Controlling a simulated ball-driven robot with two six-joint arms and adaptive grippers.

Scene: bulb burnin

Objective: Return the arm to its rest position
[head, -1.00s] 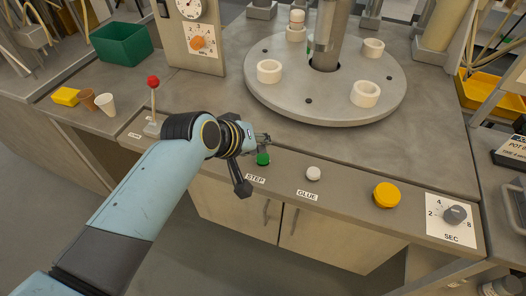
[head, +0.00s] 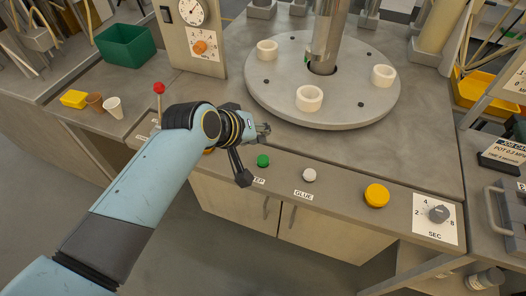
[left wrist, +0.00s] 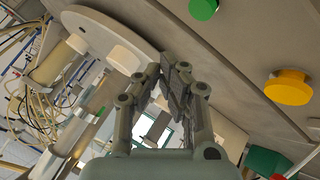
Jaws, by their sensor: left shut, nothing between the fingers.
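My left gripper (head: 264,133) is shut and empty. It hangs just above and behind the green STEP button (head: 263,161), apart from it. In the left wrist view the closed fingers (left wrist: 177,88) show with nothing between them, and the green button (left wrist: 203,8) is at the top edge. My left arm reaches in from the lower left and partly covers the STEP label and a yellow button (head: 209,151). My right gripper is not in view.
A round turntable (head: 284,100) with white ring holders stands behind the gripper, around a metal column (head: 328,38). A red-knobbed lever (head: 159,88) stands close left of the wrist. A white button (head: 309,175), yellow button (head: 376,195) and SEC dial (head: 438,214) line the front.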

